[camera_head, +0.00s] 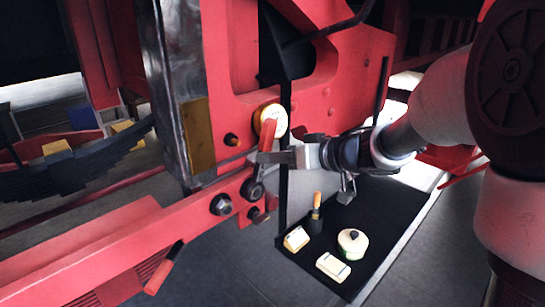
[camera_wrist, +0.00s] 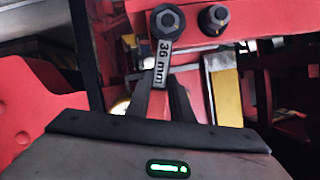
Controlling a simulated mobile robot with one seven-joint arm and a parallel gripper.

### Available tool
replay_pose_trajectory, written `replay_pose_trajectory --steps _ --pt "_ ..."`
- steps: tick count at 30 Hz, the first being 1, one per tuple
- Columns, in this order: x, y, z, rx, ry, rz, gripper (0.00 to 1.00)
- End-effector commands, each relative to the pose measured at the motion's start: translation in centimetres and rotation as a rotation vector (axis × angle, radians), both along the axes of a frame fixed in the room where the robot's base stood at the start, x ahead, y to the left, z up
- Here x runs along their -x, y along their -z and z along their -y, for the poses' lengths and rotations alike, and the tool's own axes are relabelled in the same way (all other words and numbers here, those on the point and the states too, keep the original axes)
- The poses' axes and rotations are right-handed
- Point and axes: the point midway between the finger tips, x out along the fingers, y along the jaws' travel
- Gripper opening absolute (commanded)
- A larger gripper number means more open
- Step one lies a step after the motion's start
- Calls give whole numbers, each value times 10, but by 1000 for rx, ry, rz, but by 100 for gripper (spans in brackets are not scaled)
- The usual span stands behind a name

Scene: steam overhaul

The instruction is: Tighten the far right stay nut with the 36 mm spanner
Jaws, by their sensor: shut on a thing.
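The 36 mm spanner (camera_wrist: 161,65) is a grey bar marked "36 mm" with a dark ring end. My gripper (camera_wrist: 165,92) is shut on its handle. In the wrist view the ring end appears to sit around a dark hexagonal nut (camera_wrist: 167,20); whether it is fully seated I cannot tell. In the head view the spanner's ring end (camera_head: 252,188) is at the right part of the red beam (camera_head: 120,236), below my gripper (camera_head: 262,158). Another stay nut (camera_head: 221,205) is bare to its left; a bare nut (camera_wrist: 214,18) shows right of the spanner in the wrist view.
A red-handled part (camera_head: 268,134) and a round brass-rimmed disc (camera_head: 272,118) are close above my gripper. A dark mat (camera_head: 372,222) on the floor holds a brush (camera_head: 316,206), a round tin (camera_head: 352,243) and two pale blocks. A red handle (camera_head: 163,270) hangs below the beam.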

Motion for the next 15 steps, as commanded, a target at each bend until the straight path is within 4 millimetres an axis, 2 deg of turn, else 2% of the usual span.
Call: replay_pose_trajectory --steps 15 --pt "-10 4 8 -85 0 -98 0"
